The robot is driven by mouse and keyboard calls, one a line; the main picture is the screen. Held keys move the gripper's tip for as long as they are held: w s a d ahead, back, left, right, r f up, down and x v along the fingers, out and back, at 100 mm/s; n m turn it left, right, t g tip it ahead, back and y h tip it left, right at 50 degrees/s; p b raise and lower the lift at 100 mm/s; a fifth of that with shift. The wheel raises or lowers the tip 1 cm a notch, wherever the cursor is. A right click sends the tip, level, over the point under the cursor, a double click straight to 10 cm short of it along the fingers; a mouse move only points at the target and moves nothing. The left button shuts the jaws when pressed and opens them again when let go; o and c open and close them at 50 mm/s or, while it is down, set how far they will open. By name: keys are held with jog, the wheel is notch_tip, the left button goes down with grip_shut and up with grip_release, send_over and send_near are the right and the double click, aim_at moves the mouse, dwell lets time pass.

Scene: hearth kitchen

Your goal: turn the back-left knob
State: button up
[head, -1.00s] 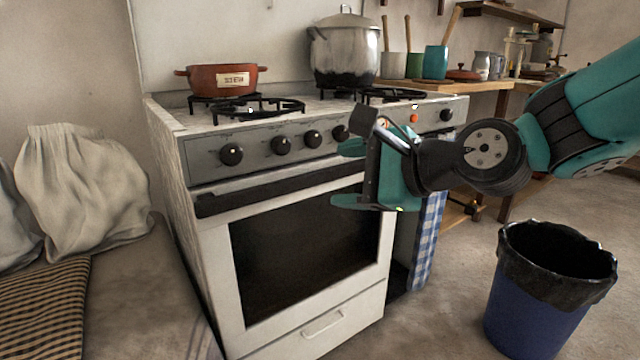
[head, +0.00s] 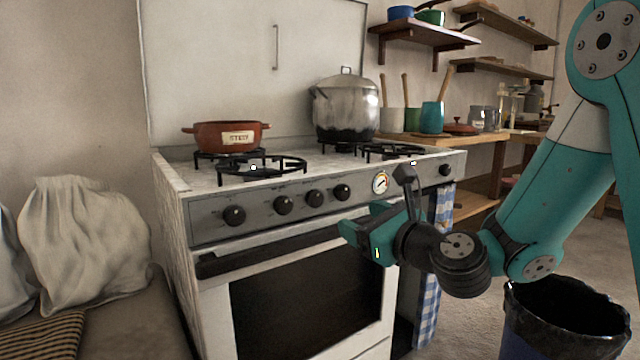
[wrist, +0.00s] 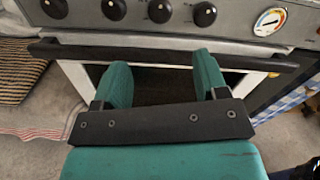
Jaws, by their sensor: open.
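A row of black knobs runs along the stove's grey front panel: a far-left knob (head: 234,215), a second (head: 283,205), a third (head: 314,198) and a fourth (head: 342,191) left of the round gauge. Another knob (head: 445,170) sits right of it. I cannot tell which one is the back-left knob. My gripper (head: 360,227) is open and empty, below the panel and in front of the oven door, apart from the knobs. In the wrist view its fingers (wrist: 160,68) point at the oven handle, with the fourth knob (wrist: 204,14) above the right finger.
The oven handle (wrist: 165,55) is a dark bar below the knobs. A red pot (head: 225,136) and a big metal pot (head: 345,110) stand on the stove top. The gauge (head: 380,182) is on the panel. A lined bin (head: 565,310) stands at lower right, cloth sacks (head: 85,240) at left.

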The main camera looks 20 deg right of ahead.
aim_at(318, 200)
jog(key=p+x, duration=1.1)
jog(key=x, duration=0.1)
jog(key=shift+r, duration=0.1)
jog(key=shift+w+a+f+p, duration=0.2)
jog(key=shift+w+f+p, duration=0.05)
jog(key=shift+w+p, duration=0.3)
jog(key=c, duration=0.9)
